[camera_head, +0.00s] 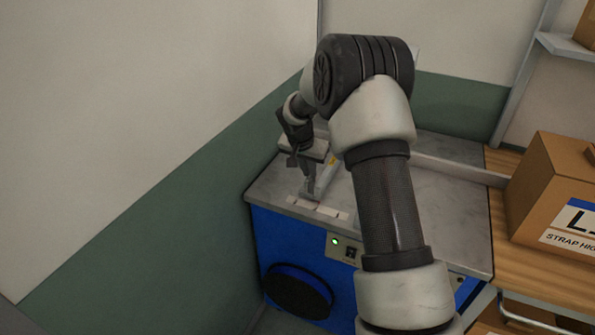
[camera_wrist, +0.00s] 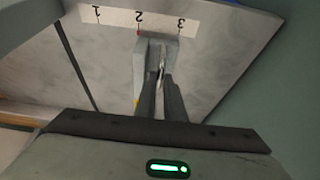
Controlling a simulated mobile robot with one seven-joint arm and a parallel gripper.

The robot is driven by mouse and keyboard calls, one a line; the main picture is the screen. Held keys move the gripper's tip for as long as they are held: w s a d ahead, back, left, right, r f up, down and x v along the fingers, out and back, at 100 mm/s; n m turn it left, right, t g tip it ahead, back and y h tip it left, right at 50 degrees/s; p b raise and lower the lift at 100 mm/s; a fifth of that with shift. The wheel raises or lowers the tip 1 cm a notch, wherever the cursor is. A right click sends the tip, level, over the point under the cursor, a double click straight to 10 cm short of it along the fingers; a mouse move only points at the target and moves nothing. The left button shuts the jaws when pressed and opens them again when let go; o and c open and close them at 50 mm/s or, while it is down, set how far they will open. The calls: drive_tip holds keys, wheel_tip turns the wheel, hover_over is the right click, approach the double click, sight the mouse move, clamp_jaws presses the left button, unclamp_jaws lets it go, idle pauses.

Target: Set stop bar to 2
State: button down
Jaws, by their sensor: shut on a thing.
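The stop bar (camera_wrist: 140,62) is a grey bar on the metal table top of the blue machine. A white scale strip (camera_wrist: 113,16) with the numbers 1, 2 and 3 runs beside its end. A small red mark at the bar's left corner sits just below the 2 in the wrist view. My gripper (camera_wrist: 160,62) is shut on the stop bar, its two dark fingers at the bar's end. In the head view, my gripper (camera_head: 308,188) reaches down at the table's left part, next to the bar (camera_head: 326,176). The strip shows there as pale pieces (camera_head: 330,211).
The blue machine (camera_head: 268,247) has a lit green lamp (camera_head: 335,241) on its front panel. A wall (camera_head: 190,190) stands close on the left. A cardboard box (camera_head: 550,180) sits on a wooden table at the right. My arm hides much of the table top.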

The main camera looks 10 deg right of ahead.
drive_tip(key=c, duration=1.8)
unclamp_jaws()
drive_tip(key=shift+c, duration=0.2)
drive_tip(key=v, duration=1.7)
drive_tip(key=shift+r, duration=0.25)
